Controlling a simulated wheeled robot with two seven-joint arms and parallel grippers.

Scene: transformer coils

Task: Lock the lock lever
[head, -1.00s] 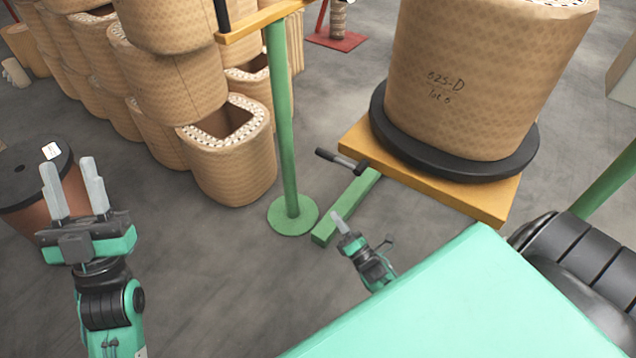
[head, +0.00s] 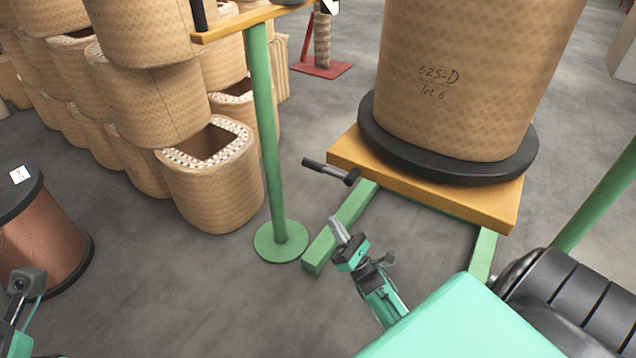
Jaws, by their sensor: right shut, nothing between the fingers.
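The lock lever (head: 331,171) is a dark handle with a black grip and a grey rod. It sticks out to the left from the corner of the orange platform (head: 430,189). My right gripper (head: 339,229) is below the lever and apart from it, in front of the green base bar. Its fingers are together with nothing between them, pointing up toward the platform. Of my left arm only a part shows at the lower left edge; its gripper is out of view.
A large brown coil (head: 470,85) stands on a black disc (head: 375,125) on the platform. A green post (head: 266,140) with a round foot stands left of the lever. Stacked coils (head: 212,190) and a copper spool (head: 45,240) are at left. Grey floor between them is clear.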

